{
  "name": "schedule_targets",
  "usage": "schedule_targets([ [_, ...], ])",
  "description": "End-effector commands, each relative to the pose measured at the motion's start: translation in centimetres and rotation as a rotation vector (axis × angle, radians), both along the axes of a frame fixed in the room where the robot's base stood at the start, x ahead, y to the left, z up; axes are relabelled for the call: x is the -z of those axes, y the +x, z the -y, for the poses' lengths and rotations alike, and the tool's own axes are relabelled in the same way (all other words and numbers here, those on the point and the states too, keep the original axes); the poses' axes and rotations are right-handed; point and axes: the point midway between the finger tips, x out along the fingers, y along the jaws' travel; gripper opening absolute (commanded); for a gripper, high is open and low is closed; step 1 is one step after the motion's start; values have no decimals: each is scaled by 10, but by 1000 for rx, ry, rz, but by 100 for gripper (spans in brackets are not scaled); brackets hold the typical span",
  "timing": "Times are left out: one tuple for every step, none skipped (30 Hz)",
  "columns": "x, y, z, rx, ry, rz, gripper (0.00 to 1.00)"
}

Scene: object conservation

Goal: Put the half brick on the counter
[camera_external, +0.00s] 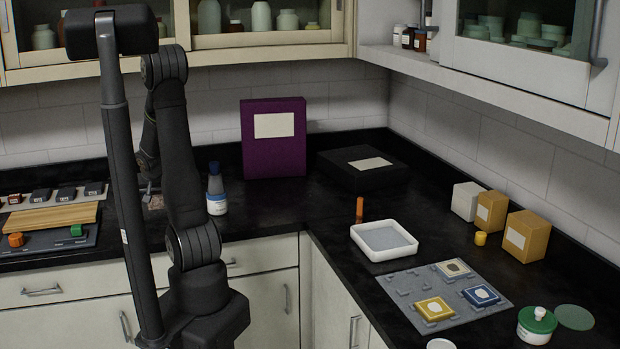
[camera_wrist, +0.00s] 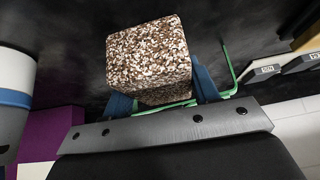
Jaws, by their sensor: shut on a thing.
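The half brick (camera_wrist: 149,52) is a speckled brown, white and dark block in the wrist view. My gripper (camera_wrist: 162,93) is shut on it, with a blue finger on either side. In the external view the brick (camera_external: 153,202) is a small speckled patch below my gripper (camera_external: 150,188), partly hidden by my arm. It is over or on the black counter (camera_external: 270,215) at the back left. I cannot tell whether it touches the counter.
A white bottle with a blue band (camera_external: 216,190) stands just right of the brick. A wooden board (camera_external: 48,216) and a rack of dark blocks (camera_external: 66,193) lie to the left. A purple box (camera_external: 273,150) stands at the back. The counter before it is clear.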

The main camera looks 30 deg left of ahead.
Motion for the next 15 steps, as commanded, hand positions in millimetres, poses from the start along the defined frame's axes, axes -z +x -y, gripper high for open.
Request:
schedule_targets([
  [2,0,-1,0,1,1,15],
  [4,0,-1,0,-1,1,15],
  [8,0,0,1,-2,0,15],
  [11,0,0,-1,-3,1,15],
  [16,0,0,0,-2,0,15],
  [21,0,0,0,-3,-1,15],
  [24,0,0,0,-2,0,15],
  [26,0,0,-1,-2,1,15],
  [29,0,0,0,-2,1,15],
  [31,1,0,-1,-2,2,15],
  [33,1,0,1,-1,1,15],
  [35,0,0,1,-1,1,15],
  [37,0,0,1,-1,1,15],
  [38,0,0,-1,0,1,15],
  [39,0,0,1,0,0,15],
])
